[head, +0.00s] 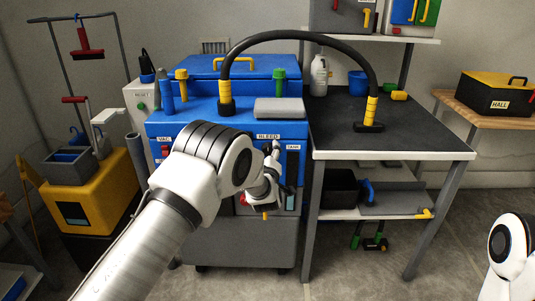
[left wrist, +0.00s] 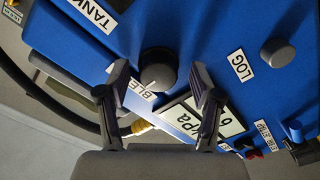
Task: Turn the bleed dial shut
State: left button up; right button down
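The bleed dial (left wrist: 157,70) is a dark round knob on the blue machine's front panel, beside a partly covered white label reading "BLE". In the head view the BLEED label (head: 268,136) shows above my left gripper (head: 273,158), and the dial is hidden by the gripper and arm. In the left wrist view my left gripper (left wrist: 160,82) is open, with one finger on each side of the dial. Gaps show between the fingers and the knob; I cannot tell how deep the tips reach. Only a piece of my right arm shows at the lower right; its gripper is out of view.
Another knob (left wrist: 277,52) sits by the LOG label (left wrist: 242,66). A kPa display (left wrist: 222,117) is close to one finger. A black hose (head: 300,37) arches from the blue machine (head: 230,127) to the dark table (head: 415,125). A yellow cart (head: 95,200) stands left.

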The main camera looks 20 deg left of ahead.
pick_arm(q)
jog(key=v, duration=1.2)
jog(key=shift+r, duration=0.1)
